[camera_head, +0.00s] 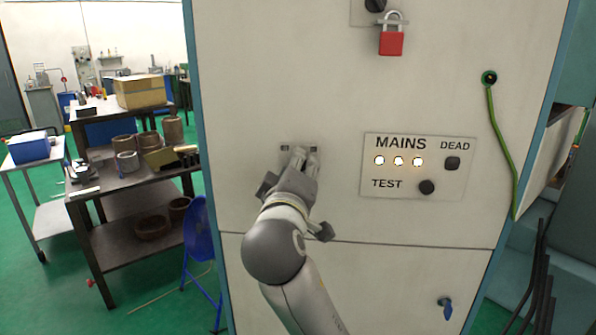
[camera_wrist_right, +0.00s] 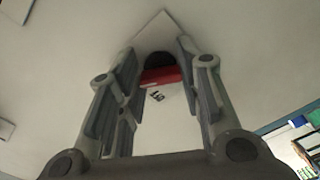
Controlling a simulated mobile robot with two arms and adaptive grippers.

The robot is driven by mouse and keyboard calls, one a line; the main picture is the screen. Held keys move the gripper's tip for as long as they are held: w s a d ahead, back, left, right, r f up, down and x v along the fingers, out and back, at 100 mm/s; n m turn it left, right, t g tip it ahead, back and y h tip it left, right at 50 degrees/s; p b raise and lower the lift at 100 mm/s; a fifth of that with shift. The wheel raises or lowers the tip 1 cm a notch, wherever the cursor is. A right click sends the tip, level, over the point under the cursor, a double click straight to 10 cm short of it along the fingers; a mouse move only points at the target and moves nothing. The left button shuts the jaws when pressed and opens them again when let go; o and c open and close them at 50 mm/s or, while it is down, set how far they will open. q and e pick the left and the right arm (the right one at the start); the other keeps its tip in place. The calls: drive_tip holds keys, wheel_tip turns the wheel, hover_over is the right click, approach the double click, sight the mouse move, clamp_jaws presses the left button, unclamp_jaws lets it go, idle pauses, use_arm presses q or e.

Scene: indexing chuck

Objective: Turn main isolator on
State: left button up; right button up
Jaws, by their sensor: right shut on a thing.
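In the head view my right gripper (camera_head: 304,155) reaches up to the front of a pale cabinet (camera_head: 265,80) and hides most of a small plate there. A black rounded part (camera_wrist_right: 159,60) shows just behind the red handle. Both sit on a pale plate (camera_wrist_right: 165,25) with small dark markings. The handle's exact angle is hard to tell. My left gripper is not in view.
A panel marked MAINS (camera_head: 400,190) has several lit lamps, a DEAD lamp and a TEST button. A red padlock (camera_head: 391,42) hangs above. A green cable (camera_head: 503,150) runs down the right. A blue chair (camera_head: 200,245) and dark bench (camera_head: 110,185) stand left.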

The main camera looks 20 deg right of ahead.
drive_tip(key=o, duration=1)
drive_tip(key=shift+s+a, duration=0.1)
drive_tip(key=v, duration=1.1)
drive_tip(key=shift+s+a, duration=0.15)
drive_tip(key=shift+s, duration=0.2)
